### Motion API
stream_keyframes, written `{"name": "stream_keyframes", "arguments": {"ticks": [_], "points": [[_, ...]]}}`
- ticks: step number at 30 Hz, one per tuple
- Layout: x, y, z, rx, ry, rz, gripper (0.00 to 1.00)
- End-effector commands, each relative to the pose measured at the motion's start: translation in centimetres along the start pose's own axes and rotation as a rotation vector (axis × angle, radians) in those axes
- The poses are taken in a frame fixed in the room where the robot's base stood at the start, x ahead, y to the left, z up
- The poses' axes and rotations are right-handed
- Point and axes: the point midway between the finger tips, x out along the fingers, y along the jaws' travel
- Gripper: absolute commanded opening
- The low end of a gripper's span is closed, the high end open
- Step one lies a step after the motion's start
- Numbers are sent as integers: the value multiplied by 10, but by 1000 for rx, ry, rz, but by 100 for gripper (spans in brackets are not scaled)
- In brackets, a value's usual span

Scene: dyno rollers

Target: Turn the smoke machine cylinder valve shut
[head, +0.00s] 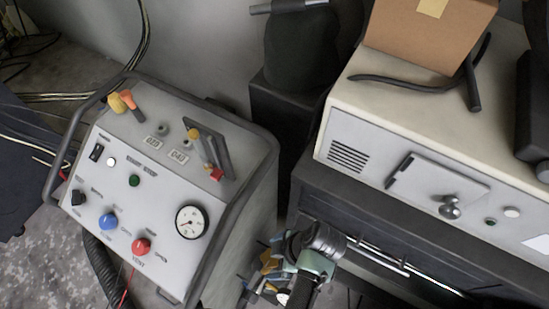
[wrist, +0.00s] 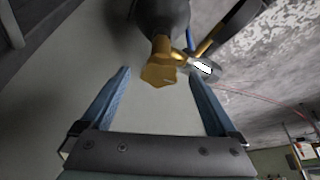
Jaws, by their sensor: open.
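A brass valve (wrist: 160,66) shows in the wrist view, joined to a dark rounded body (wrist: 163,15) at the top of the picture. My gripper (wrist: 158,74) is open. Its two blue fingers stand one on each side of the valve's brass end, with visible gaps on both sides. I cannot tell how deep the valve lies between them. In the head view my gripper (head: 275,252) is low in the middle, beside brass fittings (head: 268,268). My arm hides much of the valve and cylinder there.
A grey control console (head: 150,185) with a gauge, knobs and a tubular frame stands left of my gripper. A cream machine (head: 420,130) on a dark cabinet stands to the right, with a cardboard box (head: 425,35) on top. The gap between them is narrow.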

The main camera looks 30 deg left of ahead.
Motion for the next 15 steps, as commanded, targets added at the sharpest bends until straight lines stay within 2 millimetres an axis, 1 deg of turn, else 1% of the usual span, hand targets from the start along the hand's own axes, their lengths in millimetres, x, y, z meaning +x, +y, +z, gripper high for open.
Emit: {"name": "stream_keyframes", "arguments": {"ticks": [2, 3, 5, 9, 14, 15], "points": [[0, 0, 0, 0, 0, 0, 94], [0, 0, 0, 0, 0, 0, 92], [0, 0, 0, 0, 0, -1, 82], [0, 0, 0, 0, 0, -1, 56], [0, 0, 0, 0, 0, -1, 28], [0, 0, 0, 0, 0, -1, 20]]}}
